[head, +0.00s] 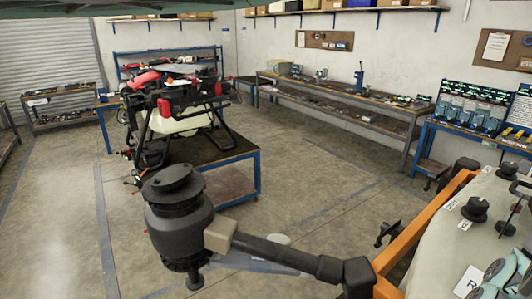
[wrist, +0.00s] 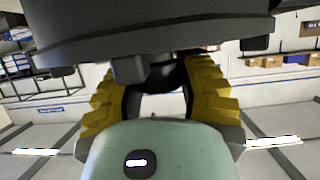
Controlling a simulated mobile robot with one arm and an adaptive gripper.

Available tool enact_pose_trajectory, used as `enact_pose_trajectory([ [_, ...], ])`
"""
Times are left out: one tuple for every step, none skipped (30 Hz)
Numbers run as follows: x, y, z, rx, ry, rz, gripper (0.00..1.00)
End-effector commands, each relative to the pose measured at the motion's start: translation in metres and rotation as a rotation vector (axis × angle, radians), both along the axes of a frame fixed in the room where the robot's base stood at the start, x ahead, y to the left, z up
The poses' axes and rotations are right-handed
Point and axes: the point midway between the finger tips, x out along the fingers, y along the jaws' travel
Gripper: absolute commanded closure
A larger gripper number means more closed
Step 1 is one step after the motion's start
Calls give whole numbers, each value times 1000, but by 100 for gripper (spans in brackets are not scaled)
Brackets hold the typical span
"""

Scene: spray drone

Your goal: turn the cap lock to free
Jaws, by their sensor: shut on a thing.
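In the wrist view my gripper (wrist: 160,74) has its two yellow ribbed fingers on either side of a dark part (wrist: 130,70) under a broad dark body (wrist: 150,28). It is shut on that part; I cannot tell whether this is the cap lock. The pale green gripper body fills the lower middle. In the head view a cream surface (head: 482,245) at the right bears dark round knobs, one at the front (head: 475,208) and one farther back (head: 507,171), with small white labels too small to read. My gripper's fingers do not show clearly there.
An orange beam (head: 425,228) edges the cream surface. A dark arm (head: 285,254) with a motor pod (head: 178,215) reaches left from it. A drone (head: 170,110) stands on a blue-framed cart behind. Workbenches line the walls; the floor between is clear.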

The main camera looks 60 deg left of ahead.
Motion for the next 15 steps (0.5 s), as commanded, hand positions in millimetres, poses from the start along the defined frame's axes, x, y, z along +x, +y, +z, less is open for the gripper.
enact_pose_trajectory([
  [0,-2,-9,1,-3,21,96],
  [0,-2,-8,1,-5,36,96],
  [0,-3,-9,0,-2,57,96],
  [0,-3,-9,1,-1,73,96],
  [0,-3,-8,0,-3,89,96],
  [0,-3,-8,-1,-3,111,96],
  [0,-3,-8,-1,-1,128,96],
  [0,-3,-8,-1,0,144,96],
  [0,-3,-8,-2,0,167,96],
  [0,-3,-8,-1,0,187,96],
  [0,-3,-8,-1,1,207,96],
  [0,-3,-9,-2,3,233,96],
  [0,-4,-9,-1,4,252,96],
  [0,-4,-8,-1,3,273,96],
  [0,-4,-7,-2,1,303,96],
])
